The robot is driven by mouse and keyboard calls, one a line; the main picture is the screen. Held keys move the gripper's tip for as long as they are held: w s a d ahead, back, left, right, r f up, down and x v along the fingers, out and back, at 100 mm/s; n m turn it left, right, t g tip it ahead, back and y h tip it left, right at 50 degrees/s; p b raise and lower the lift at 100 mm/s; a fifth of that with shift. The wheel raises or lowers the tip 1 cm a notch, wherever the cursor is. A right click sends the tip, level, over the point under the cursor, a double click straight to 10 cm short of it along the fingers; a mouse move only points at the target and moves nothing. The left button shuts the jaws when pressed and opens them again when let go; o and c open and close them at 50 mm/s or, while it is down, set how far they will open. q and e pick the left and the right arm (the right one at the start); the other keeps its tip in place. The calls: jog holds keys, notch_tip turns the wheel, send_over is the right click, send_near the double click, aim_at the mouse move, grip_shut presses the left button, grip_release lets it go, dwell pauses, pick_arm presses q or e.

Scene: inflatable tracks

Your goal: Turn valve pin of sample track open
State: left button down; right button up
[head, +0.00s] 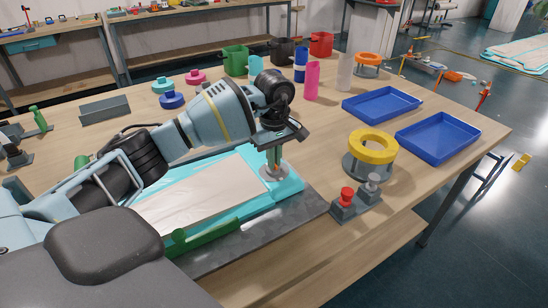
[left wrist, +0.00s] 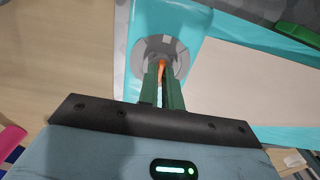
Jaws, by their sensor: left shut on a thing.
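The sample track (head: 212,195) is a cyan inflatable mat with a pale top, lying flat on a dark grey plate on the bench. At its right end stands a round grey valve (head: 272,171), which also shows in the left wrist view (left wrist: 140,62). My left gripper (head: 273,158) points down over the valve. In the left wrist view its green fingers (left wrist: 162,84) are closed around an orange pin (left wrist: 162,66) at the valve's middle. The fingers hide most of the pin, so I cannot tell its turn angle. My right gripper is not in view.
Right of the track are a grey block with red and grey knobs (head: 347,197) and a yellow ring on a grey stand (head: 372,146). Two blue trays (head: 438,138) lie at the right. Colored cups and bottles (head: 312,80) stand behind. A green bar (head: 207,234) lies along the front.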

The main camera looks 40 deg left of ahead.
pick_arm(q)
jog(key=shift+n, duration=0.4)
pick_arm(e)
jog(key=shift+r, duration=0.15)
pick_arm(q)
jog(key=n+p, duration=0.1)
jog(key=n, duration=0.2)
jog(key=shift+r, duration=0.15)
jog(key=n+p, duration=0.1)
jog(key=n, duration=0.3)
jog(key=shift+p, duration=0.3)
jog(key=n+p, duration=0.1)
jog(key=n, duration=0.4)
jog(key=shift+n+p, duration=0.35)
jog(key=shift+n, duration=0.05)
jog(key=n+p, duration=0.1)
jog(key=n, duration=0.2)
jog(key=shift+n, duration=0.5)
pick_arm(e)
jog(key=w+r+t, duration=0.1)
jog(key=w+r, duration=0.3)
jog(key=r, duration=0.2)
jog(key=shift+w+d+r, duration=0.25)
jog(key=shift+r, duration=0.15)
pick_arm(q)
jog(key=shift+f, duration=0.2)
